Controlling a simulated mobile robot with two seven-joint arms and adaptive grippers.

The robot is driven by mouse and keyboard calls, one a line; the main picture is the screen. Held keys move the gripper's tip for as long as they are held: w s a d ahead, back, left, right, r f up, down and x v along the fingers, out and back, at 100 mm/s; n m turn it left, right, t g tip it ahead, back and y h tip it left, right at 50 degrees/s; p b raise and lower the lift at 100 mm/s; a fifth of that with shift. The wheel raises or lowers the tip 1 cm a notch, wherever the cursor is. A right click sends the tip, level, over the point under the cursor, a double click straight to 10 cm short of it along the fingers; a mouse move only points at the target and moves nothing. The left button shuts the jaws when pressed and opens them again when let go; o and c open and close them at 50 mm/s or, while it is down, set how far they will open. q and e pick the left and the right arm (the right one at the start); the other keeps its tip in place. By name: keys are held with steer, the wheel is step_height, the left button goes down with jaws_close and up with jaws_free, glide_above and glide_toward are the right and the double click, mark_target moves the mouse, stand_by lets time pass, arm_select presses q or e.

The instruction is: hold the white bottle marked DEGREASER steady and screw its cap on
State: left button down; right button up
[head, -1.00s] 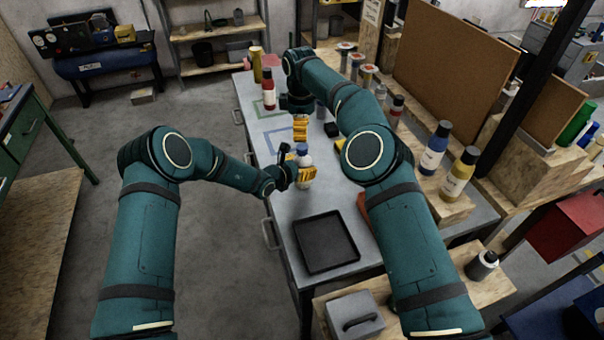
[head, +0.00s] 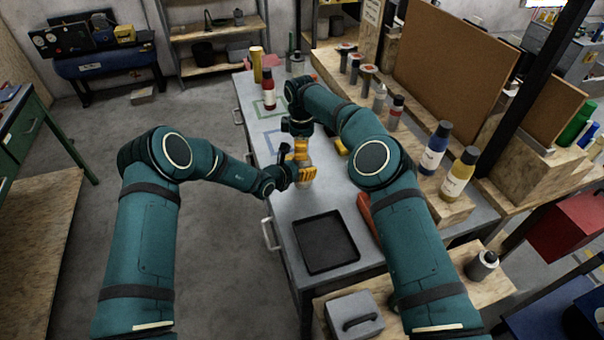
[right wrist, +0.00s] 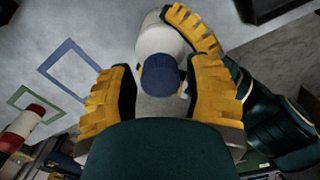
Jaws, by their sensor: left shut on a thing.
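The white bottle (right wrist: 158,38) stands on the bench with a blue cap (right wrist: 160,76) on its top, seen from above in the right wrist view. No lettering is readable. My left gripper (head: 303,176) is shut around the bottle's body, and one of its yellow fingers (right wrist: 197,30) shows there in the right wrist view. My right gripper (head: 301,151) is above the bottle. Its two fingers (right wrist: 160,92) stand apart on either side of the cap, with a small gap visible at the left. In the head view the right gripper hides the cap and most of the bottle top.
A black tray (head: 326,243) lies on the near bench, with an orange-red object (head: 367,214) beside it. A red bottle (head: 268,93) and yellow bottle (head: 257,66) stand at the far end. More bottles (head: 434,149) line the wooden ledge at right.

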jaws_close()
steer(key=shift+m, duration=0.3)
steer(key=shift+o, duration=1.9)
jaws_free()
step_height(320, 180, up, 12)
steer(key=shift+a, duration=0.1)
